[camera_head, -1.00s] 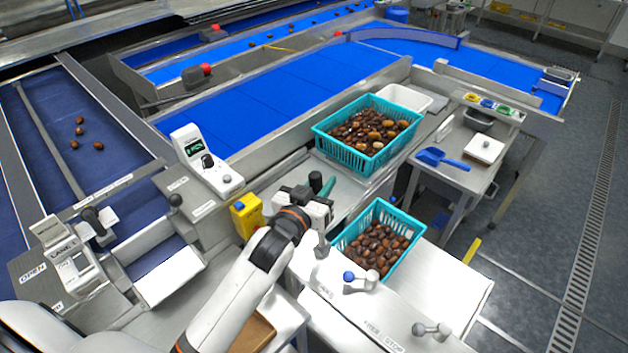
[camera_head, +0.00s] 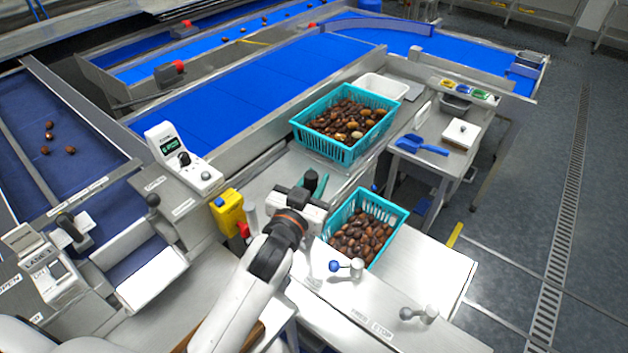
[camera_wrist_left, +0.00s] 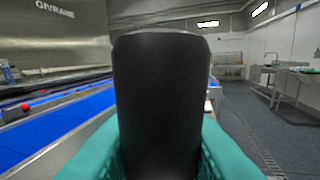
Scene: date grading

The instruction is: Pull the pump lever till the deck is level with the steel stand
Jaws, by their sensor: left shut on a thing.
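My left gripper (camera_head: 310,188) is shut on the black grip of the pump lever (camera_wrist_left: 160,100), which stands upright between the teal fingers in the left wrist view. In the head view the gripper hides most of the lever. The pale deck (camera_head: 435,272) is at the lower right, with a teal crate of dates (camera_head: 398,212) on its left part. The steel stand appears to be the surface (camera_head: 268,190) behind it, near another full teal crate (camera_head: 315,146); the deck looks lower, though the exact height gap cannot be told. My right gripper is out of view.
A yellow box with a red part (camera_head: 228,212) is close left of my gripper. A blue-knobbed lever (camera_head: 335,266) and a grey-knobbed lever (camera_head: 406,314) are on the front panel. A side table (camera_head: 432,163) holds a blue scoop. Floor is clear at right.

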